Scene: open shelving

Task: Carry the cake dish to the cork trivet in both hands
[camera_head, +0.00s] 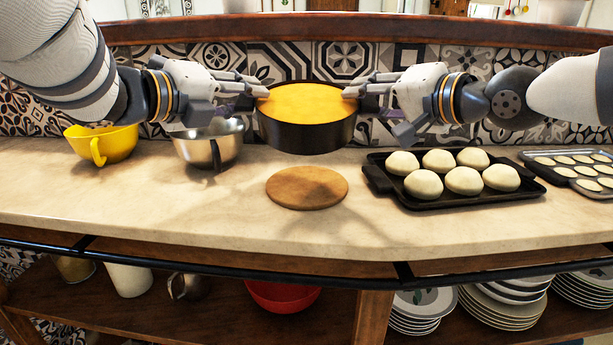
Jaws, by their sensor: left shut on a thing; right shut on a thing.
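The cake dish (306,134) is a round dark pan filled with a yellow cake. It is held level in the air, above and a little behind the cork trivet (307,188). The trivet is a bare round brown disc lying flat on the counter. My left gripper (262,91) is shut on the dish's left rim. My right gripper (352,91) is shut on its right rim. The far side of the dish's wall is hidden.
A tray of buns (453,198) lies right of the trivet, with a muffin tin (540,160) beyond it. A steel bowl (208,150) and a yellow bowl (122,143) stand at left. The counter (180,205) is clear at front left. A tiled wall stands behind.

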